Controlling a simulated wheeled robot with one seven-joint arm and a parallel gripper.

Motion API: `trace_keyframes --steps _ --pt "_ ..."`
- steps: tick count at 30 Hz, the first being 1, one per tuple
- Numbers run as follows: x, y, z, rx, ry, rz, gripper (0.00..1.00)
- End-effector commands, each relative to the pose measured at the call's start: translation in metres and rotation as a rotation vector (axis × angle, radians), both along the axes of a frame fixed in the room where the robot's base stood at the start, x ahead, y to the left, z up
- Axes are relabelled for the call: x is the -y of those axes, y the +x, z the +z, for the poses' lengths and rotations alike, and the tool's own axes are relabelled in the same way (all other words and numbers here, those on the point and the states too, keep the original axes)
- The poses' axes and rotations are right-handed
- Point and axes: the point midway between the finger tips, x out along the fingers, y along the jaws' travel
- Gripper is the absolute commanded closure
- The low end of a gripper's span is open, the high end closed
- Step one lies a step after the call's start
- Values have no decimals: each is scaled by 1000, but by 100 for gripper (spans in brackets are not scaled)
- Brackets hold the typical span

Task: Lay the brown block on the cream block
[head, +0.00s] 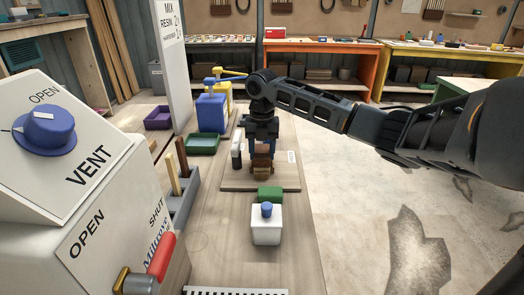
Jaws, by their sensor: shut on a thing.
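The gap between the brown block and the board is too small to judge.
A green block (269,193) and a white container with a blue cap (266,228) stand just in front of the board. A white-and-black item (237,153) is left of the gripper. Blue jug (211,113), green tray (202,143) and the large VENT box (75,150) are left.

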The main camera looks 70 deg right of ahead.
Motion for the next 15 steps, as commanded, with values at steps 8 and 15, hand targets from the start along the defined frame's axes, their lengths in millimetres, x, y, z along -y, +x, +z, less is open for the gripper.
trace_keyframes --steps 8,15 --pt "0 0 -2 0 0 0 42" --pt "0 0 -2 0 0 0 19"
